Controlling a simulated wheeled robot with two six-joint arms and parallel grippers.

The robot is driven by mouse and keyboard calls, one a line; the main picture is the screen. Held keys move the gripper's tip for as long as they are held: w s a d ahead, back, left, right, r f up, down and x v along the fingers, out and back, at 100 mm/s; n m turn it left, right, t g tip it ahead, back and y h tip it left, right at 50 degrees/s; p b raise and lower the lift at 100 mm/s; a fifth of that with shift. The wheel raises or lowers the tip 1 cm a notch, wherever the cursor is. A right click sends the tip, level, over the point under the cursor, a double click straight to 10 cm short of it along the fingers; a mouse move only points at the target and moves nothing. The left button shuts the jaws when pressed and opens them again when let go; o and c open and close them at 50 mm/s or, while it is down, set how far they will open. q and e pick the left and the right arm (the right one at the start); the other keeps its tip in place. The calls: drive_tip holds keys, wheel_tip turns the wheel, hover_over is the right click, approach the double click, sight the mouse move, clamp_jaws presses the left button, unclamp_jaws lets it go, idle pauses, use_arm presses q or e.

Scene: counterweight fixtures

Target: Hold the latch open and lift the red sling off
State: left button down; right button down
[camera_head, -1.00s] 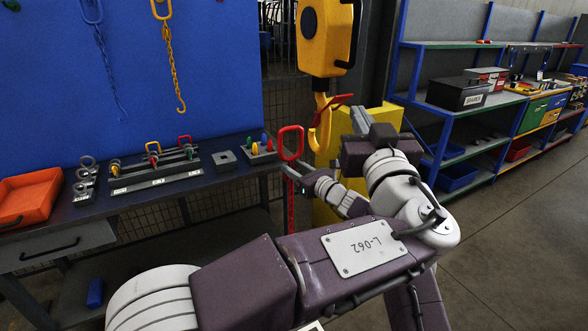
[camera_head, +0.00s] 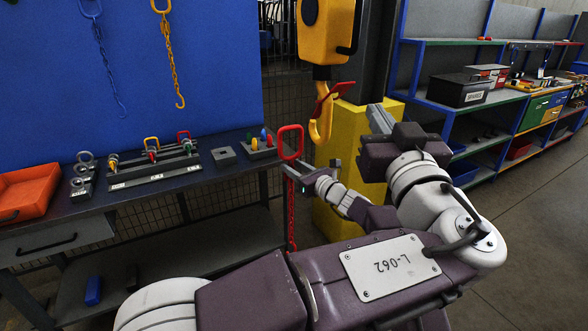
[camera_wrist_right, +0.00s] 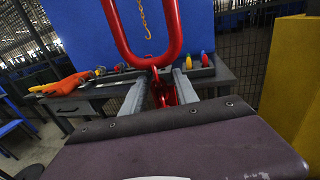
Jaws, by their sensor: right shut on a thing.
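A yellow hook (camera_head: 320,125) hangs under a yellow block (camera_head: 328,35). Its red latch (camera_head: 336,89) sticks out to the upper right. The red sling, with a long ring on top (camera_head: 291,129) and a red chain (camera_head: 290,220) hanging below, is left of the hook, apart from it in the picture. My right gripper (camera_head: 293,170) is shut on the sling just under the ring; the right wrist view shows the ring (camera_wrist_right: 179,35) standing above the fingers (camera_wrist_right: 160,92). My left gripper (camera_head: 380,119) is right of the hook, clear of the latch; its finger gap is not clear.
A dark bench (camera_head: 225,175) with shackles and pegs stands at the left, with an orange bin (camera_head: 28,190) at its end. A yellow post (camera_head: 340,220) stands behind my grippers. Shelves (camera_head: 460,130) are at the right, beside open floor (camera_head: 540,220).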

drive_tip(key=shift+w+a+r+p, duration=0.15)
drive_tip(key=shift+r+p, duration=0.95)
drive_tip(key=shift+r, duration=0.55)
drive_tip(key=shift+w+a+r+p, duration=0.1)
drive_tip(key=shift+w+r+p, duration=0.05)
drive_tip(key=shift+r+p, duration=1.2)
drive_tip(key=shift+r+b, duration=0.2)
drive_tip(key=shift+b, duration=0.1)
